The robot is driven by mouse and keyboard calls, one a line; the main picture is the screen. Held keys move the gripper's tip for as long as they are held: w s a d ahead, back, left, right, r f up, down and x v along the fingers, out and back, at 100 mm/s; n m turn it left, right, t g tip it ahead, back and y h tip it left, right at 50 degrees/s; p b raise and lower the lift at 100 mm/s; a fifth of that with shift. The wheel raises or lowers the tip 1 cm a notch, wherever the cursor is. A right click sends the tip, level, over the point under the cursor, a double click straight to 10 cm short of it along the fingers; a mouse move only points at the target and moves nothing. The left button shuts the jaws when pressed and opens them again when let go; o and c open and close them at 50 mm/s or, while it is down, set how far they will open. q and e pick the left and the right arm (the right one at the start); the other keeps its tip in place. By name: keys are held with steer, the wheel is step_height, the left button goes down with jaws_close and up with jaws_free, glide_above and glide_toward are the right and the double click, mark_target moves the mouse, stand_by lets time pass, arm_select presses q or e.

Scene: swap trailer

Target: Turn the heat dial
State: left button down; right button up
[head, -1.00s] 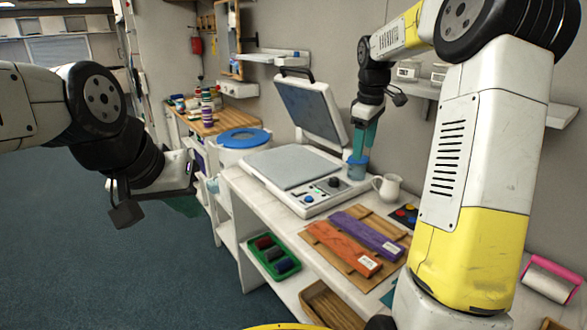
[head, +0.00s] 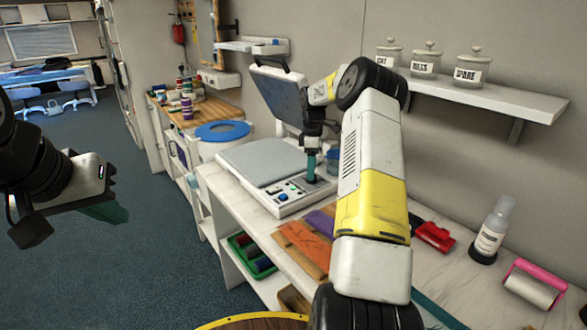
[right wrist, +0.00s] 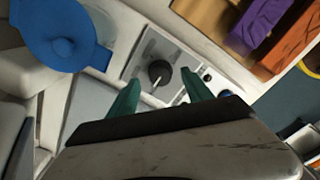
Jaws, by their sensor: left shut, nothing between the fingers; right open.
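The heat dial is a dark round knob with a pale pointer line (right wrist: 160,72), on the grey control panel of the white heat press (head: 250,159). The press lid (head: 277,95) is raised. My right gripper (head: 311,178) points down over the panel and mostly hides the dial in the head view. In the right wrist view its teal fingers (right wrist: 161,77) are open, one on each side of the dial, with nothing held. I cannot tell whether the tips reach down around the knob. My left gripper (head: 112,210) is shut and empty at the left, over the floor.
A blue item (right wrist: 62,38) stands close beside the press. Orange (head: 302,246) and purple (head: 321,222) pieces lie on the bench in front. A red item (head: 434,236), a spray bottle (head: 490,232) and a roller (head: 534,285) are at the right. A jar shelf (head: 490,92) hangs above.

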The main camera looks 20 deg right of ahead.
steer(key=shift+f, duration=1)
jaws_close()
steer(key=shift+m, duration=0.4)
steer(key=m, duration=0.4)
steer(key=shift+r+m, duration=0.1)
steer(key=shift+m, duration=0.2)
steer(key=m, duration=1.2)
steer(key=shift+m, duration=0.4)
steer(key=m, duration=0.5)
steer(key=shift+m, duration=0.4)
